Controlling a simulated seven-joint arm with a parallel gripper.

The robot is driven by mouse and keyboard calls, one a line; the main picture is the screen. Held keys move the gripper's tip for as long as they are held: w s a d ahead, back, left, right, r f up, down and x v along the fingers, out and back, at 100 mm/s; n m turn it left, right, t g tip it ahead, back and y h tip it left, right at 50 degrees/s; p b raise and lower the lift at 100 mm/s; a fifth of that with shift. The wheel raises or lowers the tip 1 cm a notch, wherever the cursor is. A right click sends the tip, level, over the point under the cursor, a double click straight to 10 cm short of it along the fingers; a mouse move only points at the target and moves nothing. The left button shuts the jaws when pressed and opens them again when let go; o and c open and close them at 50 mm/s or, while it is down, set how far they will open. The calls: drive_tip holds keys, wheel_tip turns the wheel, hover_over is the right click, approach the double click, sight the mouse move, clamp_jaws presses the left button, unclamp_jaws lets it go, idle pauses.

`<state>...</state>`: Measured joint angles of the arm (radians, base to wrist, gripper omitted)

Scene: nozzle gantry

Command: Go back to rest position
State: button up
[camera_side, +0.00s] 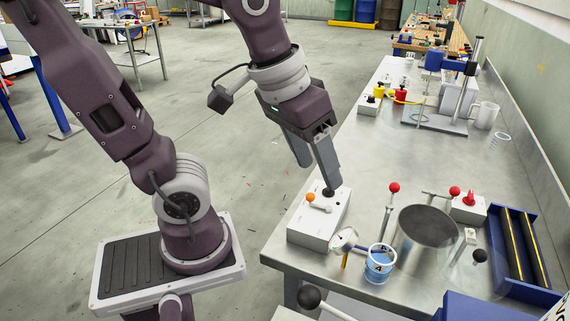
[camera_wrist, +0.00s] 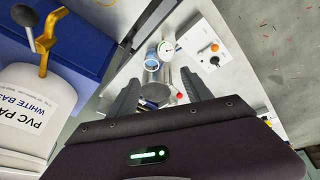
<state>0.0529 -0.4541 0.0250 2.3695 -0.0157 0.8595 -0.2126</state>
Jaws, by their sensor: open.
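My gripper (camera_side: 318,177) is open and empty, pointing down over the front left corner of the bench in the side view. Its right finger overlaps the black knob on a white control box (camera_side: 318,218); whether they touch is unclear there. In the wrist view my gripper (camera_wrist: 160,77) has its two fingers spread, with nothing held. There the control box (camera_wrist: 195,35), with an orange knob (camera_wrist: 214,48) and the black knob beneath it, lies to the right of the fingers, not between them.
On the metal bench (camera_side: 380,150) stand a gauge (camera_side: 343,240), a blue-banded cup (camera_side: 379,263), a metal pot (camera_side: 425,238), red-knobbed levers (camera_side: 394,188) and a blue tray (camera_side: 497,240). A labelled white tub (camera_wrist: 35,110) is left in the wrist view. Open floor lies left of the bench.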

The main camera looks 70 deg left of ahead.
drive_tip(key=s, duration=0.1)
drive_tip(key=s+m+t, duration=0.1)
drive_tip(key=s, duration=0.1)
drive_tip(key=s+a+m, duration=0.1)
drive_tip(key=s, duration=0.1)
drive_tip(key=shift+s, duration=0.1)
idle(1.1)
